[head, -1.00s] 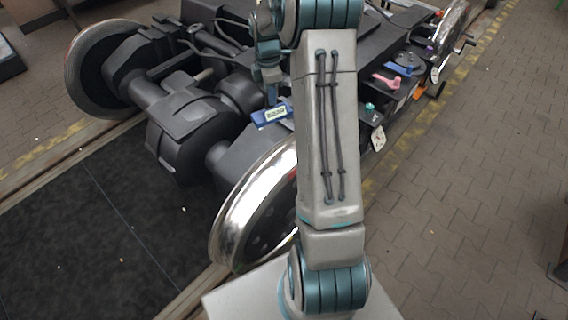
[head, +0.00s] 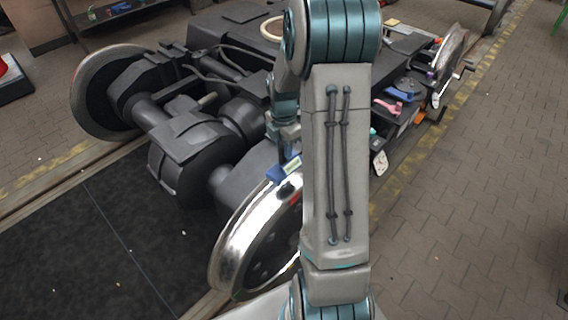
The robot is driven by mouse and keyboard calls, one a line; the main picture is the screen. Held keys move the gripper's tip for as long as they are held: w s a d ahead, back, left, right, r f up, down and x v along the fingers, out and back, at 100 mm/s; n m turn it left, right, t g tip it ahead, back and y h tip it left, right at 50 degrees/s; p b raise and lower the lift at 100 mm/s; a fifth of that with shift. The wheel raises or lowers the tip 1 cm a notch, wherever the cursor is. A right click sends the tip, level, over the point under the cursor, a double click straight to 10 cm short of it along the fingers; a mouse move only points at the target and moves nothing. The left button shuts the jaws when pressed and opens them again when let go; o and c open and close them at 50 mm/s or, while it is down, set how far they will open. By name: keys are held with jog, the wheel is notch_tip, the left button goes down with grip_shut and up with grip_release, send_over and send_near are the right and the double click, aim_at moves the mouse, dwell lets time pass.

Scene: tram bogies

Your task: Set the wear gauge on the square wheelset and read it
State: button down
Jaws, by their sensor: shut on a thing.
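A blue wear gauge with a pale display (head: 284,171) shows beside my arm, just above the near wheel (head: 240,232) of the front wheelset. My gripper (head: 285,152) is shut on the gauge; its fingertips are partly hidden by my arm. I cannot tell whether the gauge touches the shiny wheel rim. The wheelset's other wheel (head: 104,92) stands at the left, joined by a dark axle and gear casing (head: 185,150). I cannot tell from this view whether this is the square wheelset.
The black bogie frame (head: 235,50) lies behind my gripper, with a tan ring (head: 272,28) on top. A side shelf holds a pink tool (head: 387,106) and a blue tool (head: 400,95). A white tag (head: 380,163) hangs below. Paved floor (head: 470,190) at right is clear.

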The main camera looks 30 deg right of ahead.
aim_at(284, 164)
jog(key=shift+s+a+f, duration=0.45)
jog(key=shift+s+f, duration=0.25)
jog(key=shift+s, duration=0.15)
jog(key=shift+f, duration=1.85)
jog(key=shift+f, duration=0.1)
jog(key=shift+f, duration=0.15)
jog(key=c, duration=1.1)
grip_release()
jog(key=shift+c, duration=0.2)
